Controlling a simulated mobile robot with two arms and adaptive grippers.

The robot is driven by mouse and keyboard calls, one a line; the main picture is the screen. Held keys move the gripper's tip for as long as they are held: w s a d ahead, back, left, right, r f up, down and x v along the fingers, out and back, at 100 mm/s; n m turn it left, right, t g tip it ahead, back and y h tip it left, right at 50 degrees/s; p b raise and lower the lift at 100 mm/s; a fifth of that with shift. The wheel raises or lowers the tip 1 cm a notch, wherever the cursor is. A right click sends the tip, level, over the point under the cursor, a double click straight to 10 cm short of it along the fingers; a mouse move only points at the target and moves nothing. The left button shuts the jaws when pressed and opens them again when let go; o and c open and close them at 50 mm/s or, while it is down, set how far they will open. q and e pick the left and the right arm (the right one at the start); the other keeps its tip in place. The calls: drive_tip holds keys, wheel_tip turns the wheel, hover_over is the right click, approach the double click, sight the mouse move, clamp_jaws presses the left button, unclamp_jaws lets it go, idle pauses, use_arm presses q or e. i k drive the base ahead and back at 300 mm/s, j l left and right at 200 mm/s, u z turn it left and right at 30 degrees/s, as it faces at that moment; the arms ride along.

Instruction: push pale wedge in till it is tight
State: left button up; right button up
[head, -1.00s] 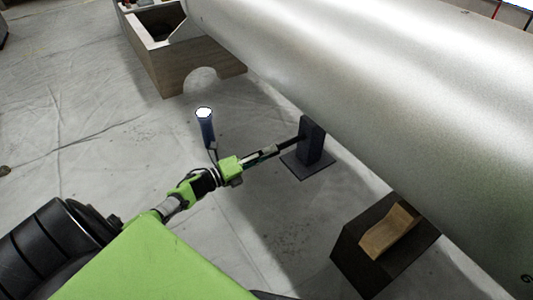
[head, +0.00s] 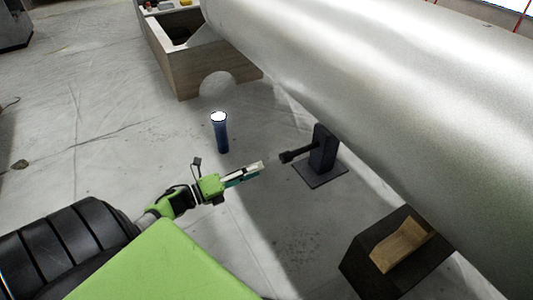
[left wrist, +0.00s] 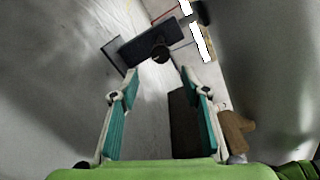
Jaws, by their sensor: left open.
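The pale wedge (head: 402,244) is a tan wooden piece lying in a dark block (head: 360,262) beneath the big metal cylinder, at lower right in the head view. In the left wrist view the wedge (left wrist: 236,130) shows right of my fingers, beside the dark block (left wrist: 183,130). My left gripper (head: 262,168) is open and empty, clear of the wedge, up and to its left in the head view. Its teal-lined fingers (left wrist: 158,76) stand apart. I cannot tell whether the wedge sits tight. My right gripper is out of view.
A black stand (head: 323,150) with a rod and thick end (head: 288,156) lies just beyond my fingertips. A blue lit torch (head: 221,135) stands upright on the sheeted floor. The large cylinder (head: 370,90) overhangs the right; a wooden cradle (head: 185,72) stands at the back.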

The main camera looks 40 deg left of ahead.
sight(415, 231)
drive_tip(key=k+j, duration=0.3)
drive_tip(key=k, duration=0.15)
drive_tip(key=k+j, duration=0.25)
drive_tip(key=k, duration=0.2)
